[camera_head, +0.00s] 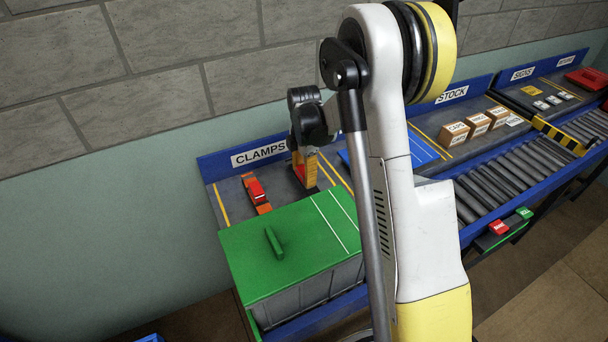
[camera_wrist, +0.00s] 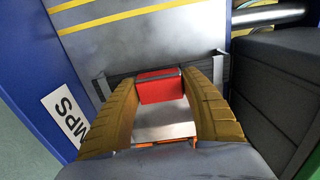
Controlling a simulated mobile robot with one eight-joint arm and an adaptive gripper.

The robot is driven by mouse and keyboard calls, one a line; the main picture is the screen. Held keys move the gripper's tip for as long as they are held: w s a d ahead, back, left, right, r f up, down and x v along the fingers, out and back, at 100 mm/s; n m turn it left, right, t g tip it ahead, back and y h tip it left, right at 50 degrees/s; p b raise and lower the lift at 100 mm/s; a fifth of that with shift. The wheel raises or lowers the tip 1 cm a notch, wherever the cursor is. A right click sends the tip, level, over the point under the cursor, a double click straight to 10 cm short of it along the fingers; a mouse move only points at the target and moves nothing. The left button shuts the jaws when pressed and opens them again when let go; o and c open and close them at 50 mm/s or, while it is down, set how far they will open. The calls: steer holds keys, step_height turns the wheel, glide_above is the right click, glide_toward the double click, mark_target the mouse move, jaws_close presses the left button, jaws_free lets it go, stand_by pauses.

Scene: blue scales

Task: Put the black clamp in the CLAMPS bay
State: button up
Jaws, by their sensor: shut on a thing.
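My gripper (camera_head: 304,168) is over the CLAMPS bay (camera_head: 236,212), low near its floor and to the right of an orange-and-red clamp (camera_head: 257,191). In the wrist view my gripper's two tan fingers (camera_wrist: 172,95) are shut around a red block (camera_wrist: 160,89). The black clamp (camera_wrist: 122,77) shows as a dark bar with upturned ends across the fingertips. The fingers hide part of it. I cannot tell whether it touches the bay floor. The CLAMPS sign (camera_head: 259,153) is on the blue back wall behind, and part of it shows in the wrist view (camera_wrist: 68,118).
A grey bin with a green lid (camera_head: 290,250) stands in front of the bay. A blue panel (camera_head: 420,148) and the STOCK bay with cardboard boxes (camera_head: 478,124) lie to the right. A roller conveyor (camera_head: 497,180) runs along the front. In the wrist view, a dark box wall (camera_wrist: 268,90) stands close at right.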

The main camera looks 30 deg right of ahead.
mark_target(304, 172)
steer(key=o, duration=1.3)
steer(key=shift+f, duration=0.15)
steer(key=s+a+r+m+t+p, duration=0.1)
steer(key=s+a+r+m+p, duration=0.1)
steer(key=r, duration=0.7)
steer(key=s+a+r+m+p, duration=0.1)
steer(key=s+r+p, duration=0.1)
steer(key=r, duration=0.8)
steer(key=s+a+r+m+t, duration=0.2)
steer(key=s+a+m+t, duration=0.1)
steer(key=s+m, duration=0.4)
steer(key=s+a+r+m+t, duration=0.2)
steer(key=s+a+m, duration=0.4)
steer(key=s, duration=0.6)
steer(key=shift+s+r+m+t, duration=0.35)
steer(key=shift+m+t, duration=0.25)
steer(key=shift+m, duration=0.4)
